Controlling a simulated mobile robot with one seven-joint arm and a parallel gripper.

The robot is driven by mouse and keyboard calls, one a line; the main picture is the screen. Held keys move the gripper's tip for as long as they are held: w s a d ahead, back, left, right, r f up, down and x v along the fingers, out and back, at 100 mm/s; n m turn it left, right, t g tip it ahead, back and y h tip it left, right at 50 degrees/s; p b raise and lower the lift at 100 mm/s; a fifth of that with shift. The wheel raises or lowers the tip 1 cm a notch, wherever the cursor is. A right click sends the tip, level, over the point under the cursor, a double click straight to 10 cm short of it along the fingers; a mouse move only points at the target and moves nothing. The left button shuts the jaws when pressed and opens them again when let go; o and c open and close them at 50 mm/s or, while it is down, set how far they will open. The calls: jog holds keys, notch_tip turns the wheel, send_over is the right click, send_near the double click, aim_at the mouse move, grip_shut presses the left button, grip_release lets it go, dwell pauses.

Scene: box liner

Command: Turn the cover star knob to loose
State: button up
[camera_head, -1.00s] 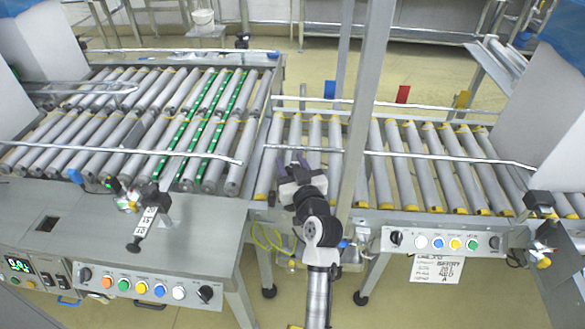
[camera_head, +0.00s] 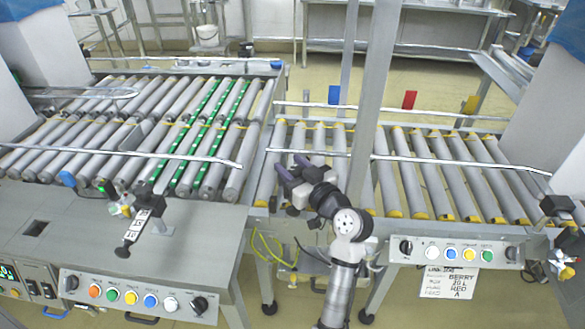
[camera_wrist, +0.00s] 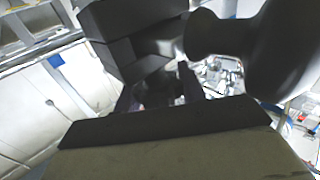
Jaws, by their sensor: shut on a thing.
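My gripper (camera_head: 287,172) is over the right side of the gap between the two conveyor sections, at the near edge of the rollers. Its purple-tinted fingers are shut on a small dark thing, which I take to be the cover star knob. In the wrist view the dark knob (camera_wrist: 160,92) is between the fingertips, mostly in shadow and partly hidden by dark blocks in front. Its lobes and its turned angle cannot be made out. In the head view the gripper hides it.
A grey upright post (camera_head: 366,110) stands close to the right of my gripper. A button panel (camera_head: 452,251) with a paper label is at the right, another panel (camera_head: 140,298) at the lower left. Guide rails (camera_head: 450,160) run along the rollers. Yellow-green cables (camera_head: 268,252) hang below.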

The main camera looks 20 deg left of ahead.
aim_at(292, 167)
jog(key=shift+f, duration=0.1)
jog(key=o, duration=1)
jog(key=shift+c, duration=0.2)
jog(key=shift+r, duration=0.2)
notch_tip(292, 167, up, 20)
jog(key=shift+f+p, duration=0.15)
jog(key=shift+p, duration=0.2)
